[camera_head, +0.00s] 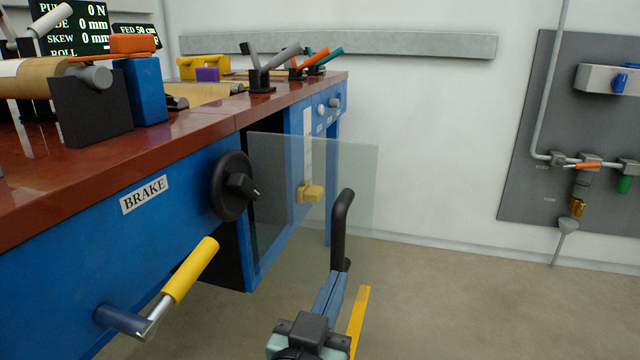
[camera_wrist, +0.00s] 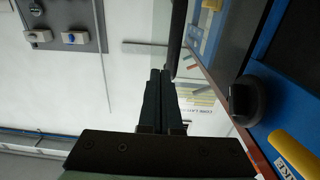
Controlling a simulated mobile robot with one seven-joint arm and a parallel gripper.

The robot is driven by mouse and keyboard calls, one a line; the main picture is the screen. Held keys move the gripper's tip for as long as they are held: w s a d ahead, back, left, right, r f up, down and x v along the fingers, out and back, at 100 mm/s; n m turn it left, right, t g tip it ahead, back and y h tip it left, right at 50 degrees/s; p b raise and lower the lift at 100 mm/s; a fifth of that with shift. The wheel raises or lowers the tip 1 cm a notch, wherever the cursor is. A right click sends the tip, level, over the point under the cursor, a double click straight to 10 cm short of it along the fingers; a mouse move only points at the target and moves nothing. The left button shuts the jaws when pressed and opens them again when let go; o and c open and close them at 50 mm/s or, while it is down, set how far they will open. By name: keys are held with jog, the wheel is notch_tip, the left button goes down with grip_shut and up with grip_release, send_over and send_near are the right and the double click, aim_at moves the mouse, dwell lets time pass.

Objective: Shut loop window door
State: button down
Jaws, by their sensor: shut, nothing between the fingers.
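The loop window door is a clear glass panel (camera_head: 290,165) on the front of the blue bench. It stands swung out from its blue frame (camera_head: 262,250), into the aisle. A black bar handle (camera_head: 340,225) stands upright on the panel, and it also shows at the top of the wrist view (camera_wrist: 178,38). My gripper (camera_head: 338,280) is shut and empty, with its fingertips close to the handle's lower end. In the wrist view my shut fingers (camera_wrist: 159,78) lie beside the handle. I cannot tell whether they touch it.
A black brake knob (camera_head: 235,186) and a yellow-gripped crank (camera_head: 190,270) stick out of the bench front at left. A yellow catch (camera_head: 310,193) shows behind the glass. A grey wall panel (camera_head: 560,130) with valves is at right. The floor between is clear.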

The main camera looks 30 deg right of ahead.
aim_at(365, 223)
jog(key=b+x, duration=0.2)
jog(key=x, duration=0.2)
jog(key=b+x, duration=0.1)
jog(key=x, duration=0.3)
jog(key=b+x, duration=0.2)
jog(key=x, duration=0.3)
jog(key=shift+s+d+f+b, duration=0.2)
jog(key=shift+s+d+b, duration=0.05)
jog(key=shift+s+b, duration=0.05)
jog(key=shift+w+d+r, duration=0.15)
jog(key=shift+w+d, duration=0.25)
jog(key=shift+d, duration=0.05)
